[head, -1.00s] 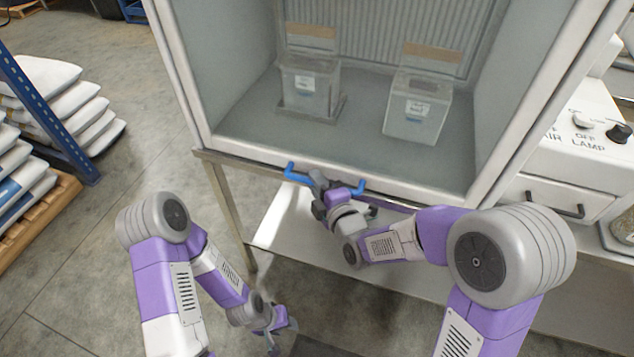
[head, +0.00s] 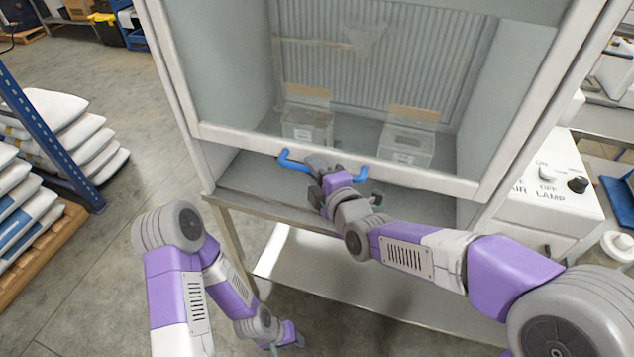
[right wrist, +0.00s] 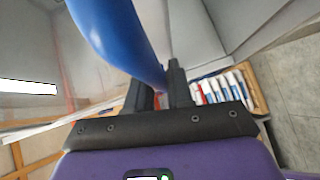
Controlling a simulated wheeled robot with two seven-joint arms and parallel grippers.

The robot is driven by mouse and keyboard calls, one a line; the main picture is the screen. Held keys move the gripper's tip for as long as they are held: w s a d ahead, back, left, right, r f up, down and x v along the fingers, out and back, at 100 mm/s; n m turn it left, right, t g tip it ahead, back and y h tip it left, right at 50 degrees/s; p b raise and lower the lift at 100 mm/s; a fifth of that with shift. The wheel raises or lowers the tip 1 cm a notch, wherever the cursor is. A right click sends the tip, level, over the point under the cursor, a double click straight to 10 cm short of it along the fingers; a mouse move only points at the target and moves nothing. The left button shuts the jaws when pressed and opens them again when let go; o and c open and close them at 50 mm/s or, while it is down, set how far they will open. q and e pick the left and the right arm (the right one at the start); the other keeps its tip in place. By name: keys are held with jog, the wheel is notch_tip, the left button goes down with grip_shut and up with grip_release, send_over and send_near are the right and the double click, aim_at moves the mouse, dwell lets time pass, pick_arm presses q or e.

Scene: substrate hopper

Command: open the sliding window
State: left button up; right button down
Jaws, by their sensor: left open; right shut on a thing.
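The sliding window is a clear pane with a white bottom frame (head: 425,178) on the front of a grey cabinet. Its blue handle (head: 292,163) is on the bottom frame. My right gripper (head: 322,170) is shut on the handle's middle; in the right wrist view the blue handle (right wrist: 115,35) runs down between the fingers (right wrist: 160,88). The window is partly raised, with an open gap between its bottom frame and the cabinet floor (head: 260,182). My left gripper (head: 288,343) hangs low at the bottom of the head view, open and away from the window.
Inside the cabinet, behind the pane, stand two clear bins (head: 307,126) and (head: 405,143). A panel with air and lamp knobs (head: 560,185) is at the right. Sacks on a rack (head: 50,130) are at the left. A shelf (head: 350,280) lies below the cabinet.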

notch_tip(320, 180, up, 28)
jog(key=p, duration=2)
jog(key=shift+r, duration=0.15)
jog(key=c, duration=1.1)
grip_release()
send_near(313, 36)
jog(key=shift+s+a+r+p, duration=0.15)
jog(key=shift+s+r+p, duration=0.15)
jog(key=shift+s, duration=0.25)
jog(key=shift+s+a+r+p, duration=0.2)
jog(key=shift+s+r, duration=0.2)
jog(key=shift+s, duration=0.15)
